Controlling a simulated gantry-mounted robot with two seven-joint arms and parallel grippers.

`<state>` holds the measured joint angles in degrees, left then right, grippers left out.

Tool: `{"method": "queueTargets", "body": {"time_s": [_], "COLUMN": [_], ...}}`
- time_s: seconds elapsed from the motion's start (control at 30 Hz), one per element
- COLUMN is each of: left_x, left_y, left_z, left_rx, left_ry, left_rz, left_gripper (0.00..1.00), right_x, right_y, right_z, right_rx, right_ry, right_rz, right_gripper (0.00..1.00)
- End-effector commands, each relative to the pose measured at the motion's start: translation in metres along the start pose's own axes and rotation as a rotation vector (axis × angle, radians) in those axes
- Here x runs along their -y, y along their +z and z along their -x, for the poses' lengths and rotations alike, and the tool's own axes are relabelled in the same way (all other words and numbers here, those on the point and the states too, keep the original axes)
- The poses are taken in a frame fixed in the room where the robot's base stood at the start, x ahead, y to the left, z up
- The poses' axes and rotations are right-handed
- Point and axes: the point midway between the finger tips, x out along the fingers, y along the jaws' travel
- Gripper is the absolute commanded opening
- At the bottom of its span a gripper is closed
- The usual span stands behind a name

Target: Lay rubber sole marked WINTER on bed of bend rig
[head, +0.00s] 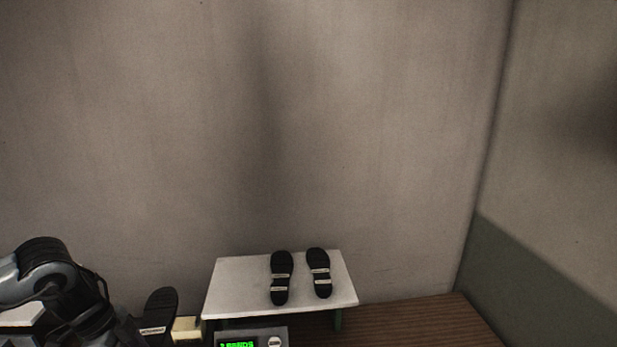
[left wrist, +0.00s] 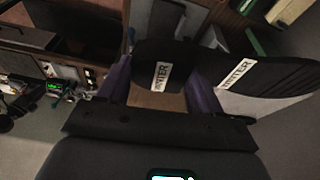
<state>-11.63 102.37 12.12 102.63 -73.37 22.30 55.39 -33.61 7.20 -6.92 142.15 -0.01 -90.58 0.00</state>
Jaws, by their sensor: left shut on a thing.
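A black rubber sole (head: 158,308) with a white label stands tilted beside my left arm in the head view; its label is too small to read there. In the left wrist view, a black sole part with a white WINTER label (left wrist: 161,76) lies between the purple fingers of my left gripper (left wrist: 158,84), which is shut on it. A second black part, also labelled WINTER (left wrist: 270,78), extends to the right past the right finger; whether both are one sole I cannot tell. A grey box with a green display reading BENDS (head: 262,336) shows at the bottom edge. The rig's bed is not clearly visible.
A white-topped table (head: 235,285) holds two black soles, a left one (head: 281,270) and a right one (head: 318,264), with white labels. A cream block (head: 186,328) is beside the tilted sole. Brown slatted surface (head: 420,323) at the right is clear.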

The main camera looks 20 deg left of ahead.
Motion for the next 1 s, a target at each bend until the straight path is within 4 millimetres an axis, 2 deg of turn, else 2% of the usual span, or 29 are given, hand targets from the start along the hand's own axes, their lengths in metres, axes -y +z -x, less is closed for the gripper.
{"method": "queueTargets", "body": {"time_s": [0.23, 0.67, 1.0], "left_x": [-0.005, -0.021, -0.023], "left_y": [0.006, 0.004, 0.001], "left_z": [-0.009, -0.042, -0.045], "left_rx": [-0.006, -0.007, -0.007], "left_ry": [-0.024, -0.049, -0.056], "left_rz": [0.059, 0.151, 0.16], "left_gripper": [0.29, 0.29, 0.29], "right_x": [-0.001, 0.002, 0.001], "right_y": [-0.008, -0.002, -0.002], "right_z": [0.002, 0.0, 0.0], "right_rx": [-0.019, -0.004, -0.004], "right_ry": [0.001, -0.006, -0.004], "right_rz": [-0.004, -0.01, -0.007], "right_gripper": [0.43, 0.43, 0.43]}}
